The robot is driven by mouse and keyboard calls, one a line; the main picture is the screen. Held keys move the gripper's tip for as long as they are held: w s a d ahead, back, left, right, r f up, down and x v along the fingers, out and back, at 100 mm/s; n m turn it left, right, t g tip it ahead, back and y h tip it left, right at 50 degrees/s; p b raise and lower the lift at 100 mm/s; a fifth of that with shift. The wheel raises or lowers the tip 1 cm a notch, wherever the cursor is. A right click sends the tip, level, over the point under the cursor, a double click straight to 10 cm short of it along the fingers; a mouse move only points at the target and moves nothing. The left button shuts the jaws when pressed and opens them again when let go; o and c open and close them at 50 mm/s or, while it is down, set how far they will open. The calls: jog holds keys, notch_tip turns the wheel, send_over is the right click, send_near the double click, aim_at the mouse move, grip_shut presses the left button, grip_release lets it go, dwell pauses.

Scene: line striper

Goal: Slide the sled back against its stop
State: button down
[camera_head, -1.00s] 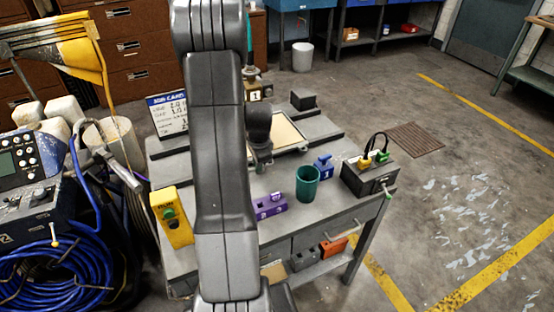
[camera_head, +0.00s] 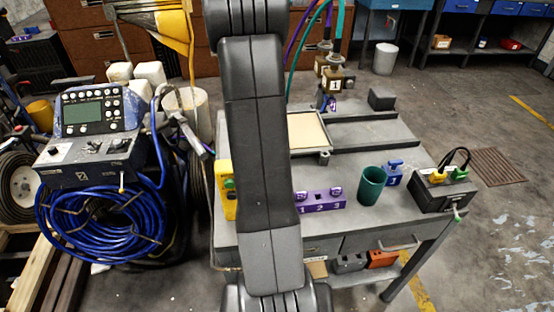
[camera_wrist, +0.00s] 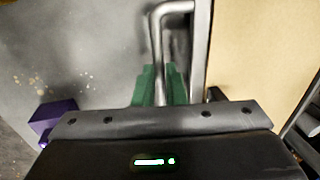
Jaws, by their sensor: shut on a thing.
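The sled (camera_head: 308,133) is a tray with a tan top and a grey metal rim, lying on the grey workbench (camera_head: 350,215). In the wrist view the sled's tan top (camera_wrist: 255,45) fills the right side, with a bent metal handle (camera_wrist: 156,45) on its near edge. My gripper (camera_wrist: 160,88) has green fingers and is shut on this handle. The exact contact is partly hidden by the fingers and the wrist housing. In the head view my arm hides the gripper and the sled's left part. I cannot tell which part is the stop.
A purple numbered holder (camera_head: 321,201), green cup (camera_head: 371,185), blue piece (camera_head: 394,172) and black box (camera_head: 446,188) stand along the bench's near side. A dark block (camera_head: 381,98) sits at the back right. Tool heads (camera_head: 333,77) hang behind the sled. A blue-hosed machine stands left.

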jog(key=shift+a, duration=0.1)
jog(key=c, duration=1.5)
grip_release()
jog(key=shift+a, duration=0.25)
jog(key=shift+d, duration=0.1)
jog(key=shift+r, duration=0.25)
notch_tip(320, 180, up, 13)
jog(key=s, duration=0.2)
jog(key=shift+s+d, duration=0.2)
jog(key=shift+s, duration=0.1)
